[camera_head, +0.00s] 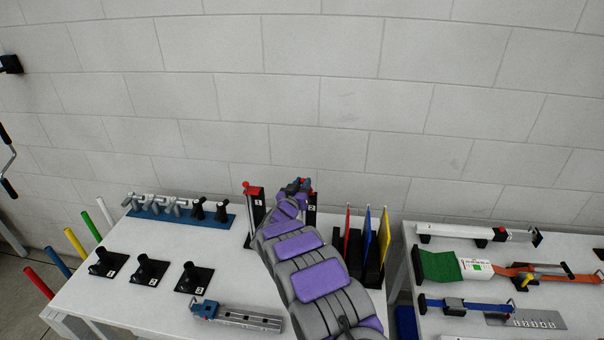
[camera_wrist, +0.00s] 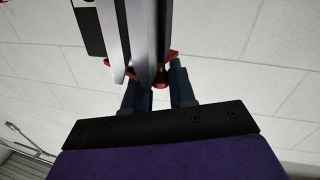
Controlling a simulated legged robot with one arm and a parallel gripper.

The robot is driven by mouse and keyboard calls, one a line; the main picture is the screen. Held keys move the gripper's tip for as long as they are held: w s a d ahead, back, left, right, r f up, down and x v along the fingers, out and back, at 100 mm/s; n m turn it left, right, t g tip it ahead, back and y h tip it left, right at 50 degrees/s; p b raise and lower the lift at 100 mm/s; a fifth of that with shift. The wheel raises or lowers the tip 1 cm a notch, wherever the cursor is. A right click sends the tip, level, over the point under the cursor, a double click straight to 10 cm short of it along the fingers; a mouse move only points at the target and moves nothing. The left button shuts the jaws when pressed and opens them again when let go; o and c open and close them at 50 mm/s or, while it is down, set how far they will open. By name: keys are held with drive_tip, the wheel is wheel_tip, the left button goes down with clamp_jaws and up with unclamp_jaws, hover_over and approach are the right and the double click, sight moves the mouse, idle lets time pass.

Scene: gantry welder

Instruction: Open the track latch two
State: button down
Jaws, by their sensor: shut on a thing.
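Track latch two (camera_head: 312,201) is a dark upright post with a white "2" label, standing at the back of the left table. Its red handle (camera_head: 308,184) shows at the top, partly hidden by my gripper (camera_head: 297,187). In the wrist view, my gripper (camera_wrist: 157,92) has its two blue-grey fingers around the red handle (camera_wrist: 159,82), shut on it. The latch's grey metal bars (camera_wrist: 143,35) rise above the fingers. My arm hides the lower part of the latch in the head view.
Another latch (camera_head: 256,203), labelled "1" with a red knob, stands just left. Black holders (camera_head: 347,242) with red, blue and yellow panels stand to the right. A blue rack (camera_head: 178,218), black stands (camera_head: 148,268) and a metal rail (camera_head: 240,317) occupy the table's left and front.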

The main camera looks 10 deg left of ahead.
drive_tip(key=shift+w+a+r+m+g+h+p, duration=0.1)
drive_tip(key=shift+w+m+g+h+p, duration=0.1)
drive_tip(key=shift+m+h+p, duration=0.4)
drive_tip(key=shift+w+a+r+m+g+h+p, duration=0.1)
drive_tip(key=shift+w+m+g+h+p, duration=0.1)
drive_tip(key=shift+m+h+p, duration=0.35)
drive_tip(key=shift+w+m+g+h, duration=0.1)
drive_tip(key=shift+m+g+h, duration=0.2)
drive_tip(key=shift+h, duration=0.45)
drive_tip(key=shift+d+f+m+h, duration=0.1)
drive_tip(key=shift+m+h, duration=0.15)
drive_tip(key=shift+h, duration=0.05)
drive_tip(key=shift+w+d+r+m+g+h+b, duration=0.2)
drive_tip(key=shift+w+m+g+h+b, duration=0.1)
drive_tip(key=shift+m+g+h+b, duration=0.5)
drive_tip(key=c, duration=1.4)
unclamp_jaws()
drive_tip(key=o, duration=0.4)
drive_tip(key=shift+a+f, duration=0.25)
drive_tip(key=shift+s+d, duration=0.1)
